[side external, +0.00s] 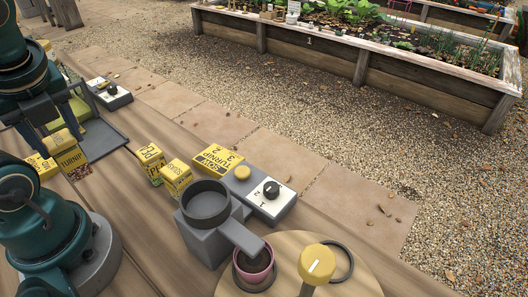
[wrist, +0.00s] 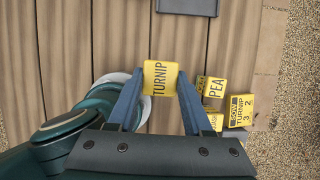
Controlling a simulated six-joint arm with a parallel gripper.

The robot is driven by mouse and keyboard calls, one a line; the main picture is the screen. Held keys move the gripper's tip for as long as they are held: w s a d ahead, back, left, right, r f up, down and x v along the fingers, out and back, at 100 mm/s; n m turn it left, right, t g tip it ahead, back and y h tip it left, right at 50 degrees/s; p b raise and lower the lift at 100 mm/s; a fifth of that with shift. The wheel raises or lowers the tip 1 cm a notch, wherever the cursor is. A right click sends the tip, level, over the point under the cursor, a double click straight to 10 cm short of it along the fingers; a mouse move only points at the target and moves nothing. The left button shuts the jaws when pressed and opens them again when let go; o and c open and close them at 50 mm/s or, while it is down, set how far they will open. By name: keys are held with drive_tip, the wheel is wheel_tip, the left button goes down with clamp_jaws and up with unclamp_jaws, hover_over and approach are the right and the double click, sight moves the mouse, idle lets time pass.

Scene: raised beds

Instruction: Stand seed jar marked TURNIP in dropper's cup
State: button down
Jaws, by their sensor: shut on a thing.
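The yellow jar marked TURNIP (side external: 68,157) is at the left of the side view, with brown seeds at its lower end. My gripper (side external: 62,132) is shut on it; in the wrist view the jar (wrist: 160,80) sits between the two blue fingertips, its label facing the camera. I cannot tell whether its base touches the table. The dropper (side external: 203,243) is a grey block with a round, open-topped cup (side external: 208,190) that looks empty. The cup is well to the right of my gripper in the side view. A chute slopes from the dropper to a pink pot (side external: 262,277).
Yellow jars, one marked PEA (side external: 149,162) and one beside it (side external: 176,178), stand between my gripper and the dropper. A SOW TURNIP card (side external: 217,158) and a dial box (side external: 270,198) are behind. A grey tray (side external: 112,146) lies near my gripper.

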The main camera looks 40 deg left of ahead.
drive_tip(key=shift+s+a+r, duration=0.2)
drive_tip(key=shift+a+r, duration=0.1)
drive_tip(key=shift+a, duration=0.2)
drive_tip(key=shift+s+a+r, duration=0.15)
drive_tip(key=shift+a+r, duration=0.15)
drive_tip(key=shift+a, duration=0.15)
